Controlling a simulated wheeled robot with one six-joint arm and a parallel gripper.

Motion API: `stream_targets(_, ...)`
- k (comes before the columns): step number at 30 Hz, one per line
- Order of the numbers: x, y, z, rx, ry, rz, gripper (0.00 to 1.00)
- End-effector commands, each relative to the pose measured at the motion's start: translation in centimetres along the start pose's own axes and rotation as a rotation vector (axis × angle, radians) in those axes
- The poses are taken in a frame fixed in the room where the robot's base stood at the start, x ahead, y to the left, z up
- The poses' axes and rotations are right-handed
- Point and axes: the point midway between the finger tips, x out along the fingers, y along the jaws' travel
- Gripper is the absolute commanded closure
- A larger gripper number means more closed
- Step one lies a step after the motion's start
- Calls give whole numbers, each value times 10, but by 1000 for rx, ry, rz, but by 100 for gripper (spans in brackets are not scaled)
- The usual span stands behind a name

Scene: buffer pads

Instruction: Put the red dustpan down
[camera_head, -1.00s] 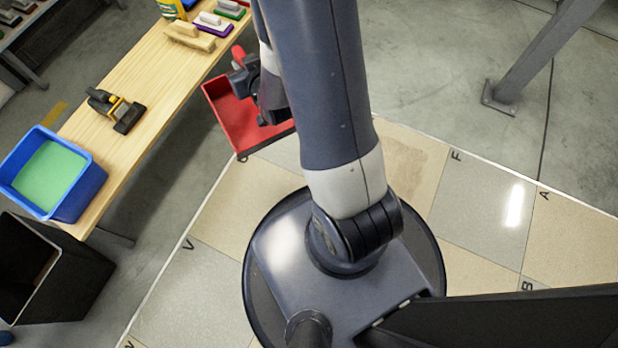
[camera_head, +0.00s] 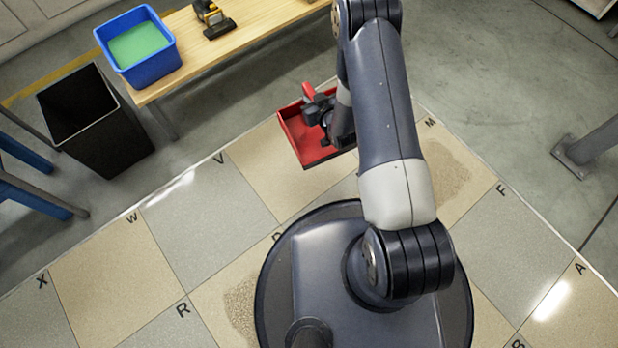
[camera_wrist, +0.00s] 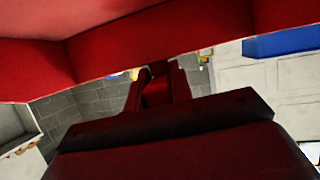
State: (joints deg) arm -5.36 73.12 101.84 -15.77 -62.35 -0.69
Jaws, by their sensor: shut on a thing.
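The red dustpan (camera_head: 311,150) is held by my gripper (camera_head: 318,104) beside my arm in the head view, over the tiled floor near its far edge. Its red handle shows at the jaws, and part of the pan is hidden behind my arm. In the wrist view the red pan (camera_wrist: 150,40) fills the top of the picture. My gripper (camera_wrist: 157,85) is shut on the dustpan's handle there. I cannot tell the exact height of the pan above the floor.
A wooden bench (camera_head: 258,37) stands beyond the tiles with a blue tub (camera_head: 152,68) of green liquid and a yellow-black tool (camera_head: 212,17). A black bin (camera_head: 97,125) stands at the left. Tiles at the lower left are clear. A grey metal post (camera_head: 590,150) stands at the right.

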Motion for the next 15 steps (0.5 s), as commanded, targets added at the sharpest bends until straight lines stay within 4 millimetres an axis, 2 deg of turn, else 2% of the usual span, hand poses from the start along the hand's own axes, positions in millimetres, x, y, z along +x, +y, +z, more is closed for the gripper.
stream_targets(1,11,-9,24,-8,-3,-28,100)
stream_targets(6,34,-37,86,-32,0,-114,100)
stream_targets(10,44,-55,124,-44,5,-167,100)
stream_targets(15,48,-69,152,-51,9,-207,100)
